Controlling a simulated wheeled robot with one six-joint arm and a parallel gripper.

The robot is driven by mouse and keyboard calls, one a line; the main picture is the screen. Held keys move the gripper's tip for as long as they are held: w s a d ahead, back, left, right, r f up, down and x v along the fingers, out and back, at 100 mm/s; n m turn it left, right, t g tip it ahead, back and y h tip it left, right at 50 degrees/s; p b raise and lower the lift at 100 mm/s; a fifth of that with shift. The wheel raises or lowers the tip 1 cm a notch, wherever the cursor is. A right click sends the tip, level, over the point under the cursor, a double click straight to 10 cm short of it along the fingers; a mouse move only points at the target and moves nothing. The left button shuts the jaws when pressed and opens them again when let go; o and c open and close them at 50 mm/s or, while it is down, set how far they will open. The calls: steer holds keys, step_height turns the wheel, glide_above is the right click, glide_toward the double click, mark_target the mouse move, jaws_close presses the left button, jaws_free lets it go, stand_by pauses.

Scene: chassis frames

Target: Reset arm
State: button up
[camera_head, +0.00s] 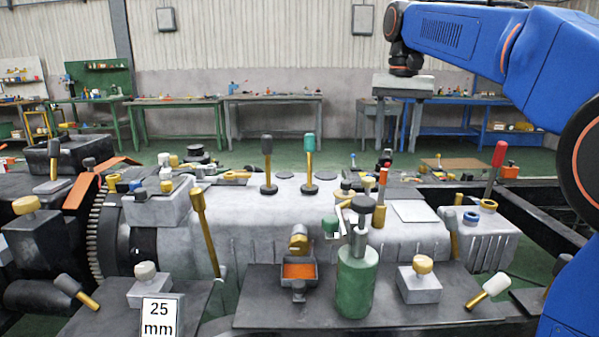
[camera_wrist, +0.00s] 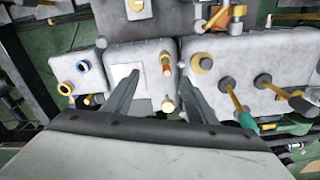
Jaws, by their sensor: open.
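My blue arm (camera_head: 460,35) reaches in from the upper right of the head view. Its wrist points down, with the grey gripper body (camera_head: 403,84) high above the machine's right half. In the wrist view my gripper (camera_wrist: 160,82) has its two dark fingers spread apart and nothing held between them. The machine's grey top lies below, with a white square plate (camera_wrist: 128,78) and an orange-tipped lever (camera_wrist: 166,66) showing between the fingers. The fingertips are hard to make out in the head view.
A long grey machine (camera_head: 270,215) fills the foreground. Upright levers stand on it: a red-topped one (camera_head: 499,153), a green-topped one (camera_head: 309,146) and a dark one (camera_head: 266,147). A green cylinder (camera_head: 356,280) stands in front. Workbenches (camera_head: 275,99) line the back wall.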

steer(key=s+d+f+n+t, duration=0.1)
steer(key=s+d+f+t, duration=0.1)
steer(key=s+f, duration=1.3)
steer(key=s+d+f+n+t, duration=0.2)
steer(key=s+d+f, duration=0.2)
steer(key=s+f, duration=1.2)
steer(key=shift+s, duration=0.15)
steer(key=shift+d, duration=0.1)
